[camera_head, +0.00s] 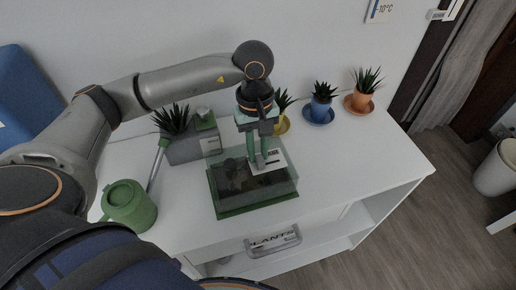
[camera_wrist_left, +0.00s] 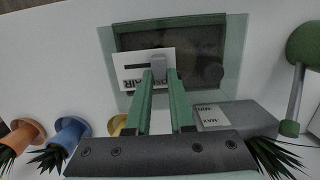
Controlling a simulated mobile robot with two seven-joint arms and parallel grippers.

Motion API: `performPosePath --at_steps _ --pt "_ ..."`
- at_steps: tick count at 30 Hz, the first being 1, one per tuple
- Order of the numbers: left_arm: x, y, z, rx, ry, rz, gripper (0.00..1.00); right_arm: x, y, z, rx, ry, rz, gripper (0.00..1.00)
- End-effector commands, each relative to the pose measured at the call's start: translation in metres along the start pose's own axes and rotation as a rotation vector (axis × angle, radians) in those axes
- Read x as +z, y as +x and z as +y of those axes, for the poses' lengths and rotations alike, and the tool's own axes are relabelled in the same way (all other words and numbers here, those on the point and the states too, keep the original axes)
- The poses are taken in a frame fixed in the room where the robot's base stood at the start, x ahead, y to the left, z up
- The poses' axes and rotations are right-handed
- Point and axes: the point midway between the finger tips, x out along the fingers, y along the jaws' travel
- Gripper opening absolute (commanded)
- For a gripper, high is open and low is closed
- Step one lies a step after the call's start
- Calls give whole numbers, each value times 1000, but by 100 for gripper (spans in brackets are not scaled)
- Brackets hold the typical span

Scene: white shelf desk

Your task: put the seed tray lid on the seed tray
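The seed tray (camera_head: 228,213) is a green rectangular tray with dark soil, on the white desk top. The clear seed tray lid (camera_head: 287,176) is over it, with a white printed label on top. In the left wrist view the lid (camera_wrist_left: 238,60) roughly lines up with the tray rim (camera_wrist_left: 170,24). I cannot tell whether the lid touches the tray. My left gripper (camera_head: 258,163) points down from above, its green fingers on both sides of the lid's grey knob (camera_wrist_left: 157,66); it appears shut on it. My right gripper is not in view.
A grey planter (camera_head: 185,150) stands behind the tray at left, a green watering can (camera_head: 128,207) at front left. Yellow, blue (camera_head: 320,108) and orange (camera_head: 359,101) plant pots line the back. The desk top right of the tray is clear. A lower shelf holds a labelled thing (camera_head: 273,241).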

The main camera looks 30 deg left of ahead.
Motion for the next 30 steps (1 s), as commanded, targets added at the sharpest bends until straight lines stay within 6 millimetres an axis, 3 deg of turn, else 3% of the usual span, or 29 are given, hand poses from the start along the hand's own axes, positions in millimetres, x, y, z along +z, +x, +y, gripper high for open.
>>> performPosePath --at_steps 2,9,19,23,30 --pt "0 0 0 1 0 0 29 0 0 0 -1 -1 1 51" --pt "0 0 0 0 0 0 56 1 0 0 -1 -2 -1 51" --pt "0 -4 0 1 0 0 56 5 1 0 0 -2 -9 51" --pt "-1 -22 1 5 0 3 56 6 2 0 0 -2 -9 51" --pt "-1 -75 1 6 -1 3 56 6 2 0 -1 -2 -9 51"
